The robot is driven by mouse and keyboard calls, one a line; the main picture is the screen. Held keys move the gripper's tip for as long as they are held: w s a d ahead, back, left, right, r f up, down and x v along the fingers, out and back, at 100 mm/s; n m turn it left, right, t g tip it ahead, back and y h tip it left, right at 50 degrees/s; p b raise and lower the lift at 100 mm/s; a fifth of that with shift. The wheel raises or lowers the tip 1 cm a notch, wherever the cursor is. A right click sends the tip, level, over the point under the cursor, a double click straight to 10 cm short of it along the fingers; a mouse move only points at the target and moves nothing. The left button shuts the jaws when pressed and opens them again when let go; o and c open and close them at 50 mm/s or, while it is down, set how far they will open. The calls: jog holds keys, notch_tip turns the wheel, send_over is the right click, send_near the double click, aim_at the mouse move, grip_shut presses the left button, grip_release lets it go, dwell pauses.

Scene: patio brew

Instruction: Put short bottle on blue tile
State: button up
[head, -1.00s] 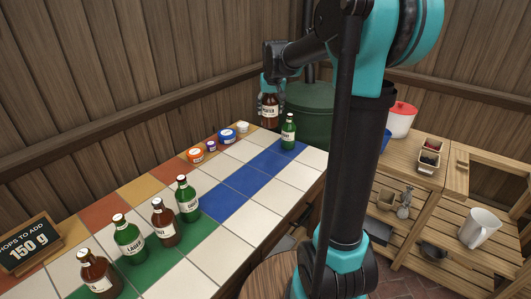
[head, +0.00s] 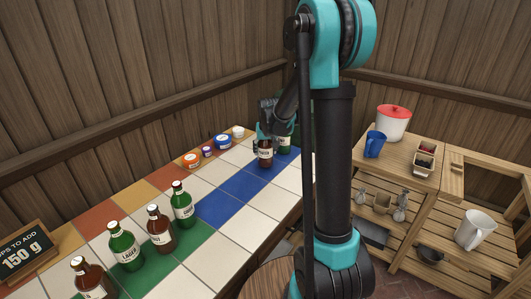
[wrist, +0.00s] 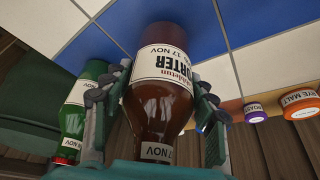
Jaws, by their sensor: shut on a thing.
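My gripper (head: 266,136) is shut on a short brown porter bottle (head: 265,152), at the far part of the tiled counter. In the wrist view the brown bottle (wrist: 158,100) is between the two fingers, its base at or close to the blue tiles (wrist: 180,25); I cannot tell whether it touches. The blue tiles (head: 243,186) form a strip across the counter. A green bottle (head: 284,143) stands just behind and right of the held bottle; it also shows at the left of the wrist view (wrist: 80,105).
Several green and brown bottles (head: 125,246) stand in a row on the green tiles, near left. Small tubs (head: 222,142) line the counter's back edge. A sign (head: 22,258) stands at left. Wooden shelves with a white mug (head: 474,230) are at right.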

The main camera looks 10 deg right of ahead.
jog(key=shift+f, duration=0.55)
jog(key=shift+f, duration=0.15)
jog(key=o, duration=1.7)
jog(key=v, duration=1.2)
jog(key=s+d+f, duration=0.1)
jog(key=s+f, duration=0.3)
jog(key=s, duration=0.5)
jog(key=s+d+f, duration=0.1)
jog(key=s+f, duration=0.3)
jog(key=s, duration=0.6)
jog(key=s+d+f, duration=0.2)
jog(key=s+f, duration=0.2)
jog(key=s, duration=0.5)
jog(key=shift+s, duration=0.35)
jog(key=shift+r, duration=0.1)
